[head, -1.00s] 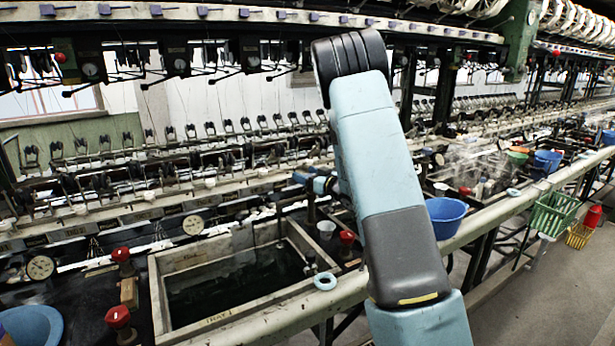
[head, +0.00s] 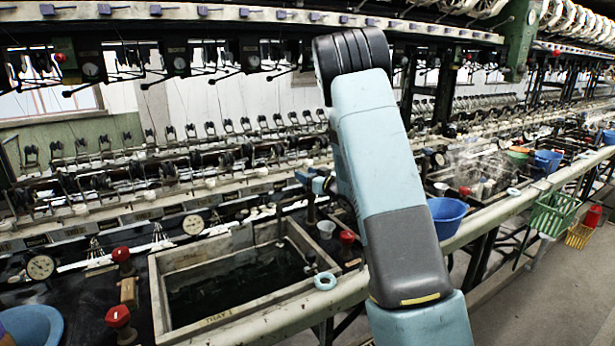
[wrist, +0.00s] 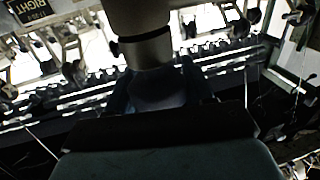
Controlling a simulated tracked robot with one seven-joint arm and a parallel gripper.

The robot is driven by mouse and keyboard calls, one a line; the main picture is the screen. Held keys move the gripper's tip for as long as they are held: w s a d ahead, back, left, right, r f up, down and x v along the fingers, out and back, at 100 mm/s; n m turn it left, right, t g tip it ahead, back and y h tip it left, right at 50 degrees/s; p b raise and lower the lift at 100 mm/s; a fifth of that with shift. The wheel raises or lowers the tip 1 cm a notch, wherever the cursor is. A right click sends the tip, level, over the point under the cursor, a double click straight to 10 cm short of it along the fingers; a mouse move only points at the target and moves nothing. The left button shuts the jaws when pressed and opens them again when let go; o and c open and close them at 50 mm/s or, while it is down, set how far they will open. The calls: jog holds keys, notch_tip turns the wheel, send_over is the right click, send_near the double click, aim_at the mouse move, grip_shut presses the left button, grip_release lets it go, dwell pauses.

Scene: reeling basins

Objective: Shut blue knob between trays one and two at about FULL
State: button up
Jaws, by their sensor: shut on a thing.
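In the wrist view, my gripper (wrist: 158,92) is shut on a dark blue piece (wrist: 157,88), which I take to be the blue knob. A grey cylindrical stem (wrist: 145,50) runs up from it. The knob is in shadow, so its turn position cannot be read. In the head view, a small blue part shows just left of my arm, above a dark post (head: 311,208); I cannot tell there whether it is knob or gripper. My arm hides the rest. Tray one (head: 162,292), a wooden-rimmed basin of dark water, lies to the left. Tray two is not clearly seen.
Red knobs (head: 118,317) stand left of tray one, and another red knob (head: 347,238) at its right. A blue bowl (head: 447,215) sits right of my arm.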

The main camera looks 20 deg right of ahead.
jog(key=m+h, duration=0.1)
jog(key=h, duration=0.1)
jog(key=m+t+h, duration=0.1)
jog(key=m+h, duration=0.1)
jog(key=h, duration=0.1)
jog(key=m+h, duration=0.2)
jog(key=shift+d+t+h, duration=0.3)
jog(key=shift+h, duration=0.1)
jog(key=shift+d+m+g+h, duration=0.2)
jog(key=shift+m+h, duration=0.65)
jog(key=shift+h, duration=0.45)
jog(key=shift+d+m+g+h, duration=0.1)
jog(key=shift+m+g+h, duration=0.1)
jog(key=shift+m+h, duration=0.9)
jog(key=shift+h, duration=0.5)
jog(key=o, duration=1)
jog(key=shift+d, duration=0.1)
jog(key=shift+c, duration=0.2)
jog(key=v, duration=1.3)
jog(key=shift+s, duration=0.35)
